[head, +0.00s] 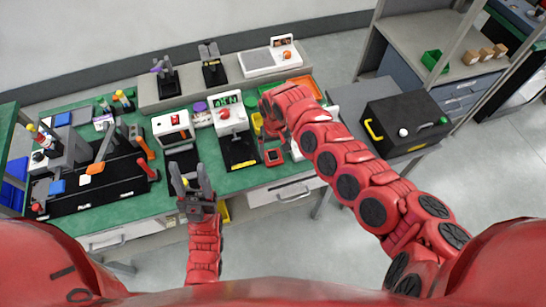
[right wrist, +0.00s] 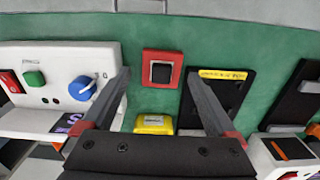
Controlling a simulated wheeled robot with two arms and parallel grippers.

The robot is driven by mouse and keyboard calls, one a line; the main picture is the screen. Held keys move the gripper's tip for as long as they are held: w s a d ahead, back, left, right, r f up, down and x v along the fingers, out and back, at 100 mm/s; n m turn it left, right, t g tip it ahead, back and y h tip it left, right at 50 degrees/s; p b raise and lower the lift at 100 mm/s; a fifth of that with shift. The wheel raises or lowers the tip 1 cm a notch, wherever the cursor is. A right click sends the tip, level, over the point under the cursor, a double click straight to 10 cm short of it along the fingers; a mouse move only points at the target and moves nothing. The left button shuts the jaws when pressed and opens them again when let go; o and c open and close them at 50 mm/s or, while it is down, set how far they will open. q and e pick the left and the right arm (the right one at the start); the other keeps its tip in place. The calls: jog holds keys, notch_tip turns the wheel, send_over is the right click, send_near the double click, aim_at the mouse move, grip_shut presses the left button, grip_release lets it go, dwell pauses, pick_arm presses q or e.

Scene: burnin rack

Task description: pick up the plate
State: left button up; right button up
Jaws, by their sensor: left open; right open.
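A small red square piece with a black raised centre (right wrist: 162,70) lies flat on the green bench top; it also shows in the head view (head: 273,157). No piece is clearly marked as the plate, and I cannot tell for sure that this is it. My right gripper (right wrist: 158,76) is open and empty above the bench, its fingertips on either side of the red piece in the right wrist view. In the head view its fingers are mostly hidden by my arm. My left gripper (head: 188,168) is open and empty near the front edge of the bench.
A black panel with a yellow label (right wrist: 222,73) and a yellow block (right wrist: 155,124) lie near the red piece. A white box with a green button and blue knob (right wrist: 58,75) stands beside it. A white tester (head: 230,116) and a black tool board (head: 120,175) occupy the bench.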

aim_at(274, 158)
jog(key=f, duration=0.1)
jog(key=f+p, duration=0.1)
jog(key=f, duration=0.1)
jog(key=shift+s+a+f, duration=0.15)
jog(key=shift+s+f, duration=0.15)
jog(key=shift+f, duration=0.7)
jog(key=c, duration=1.1)
jog(key=shift+w+r, duration=0.15)
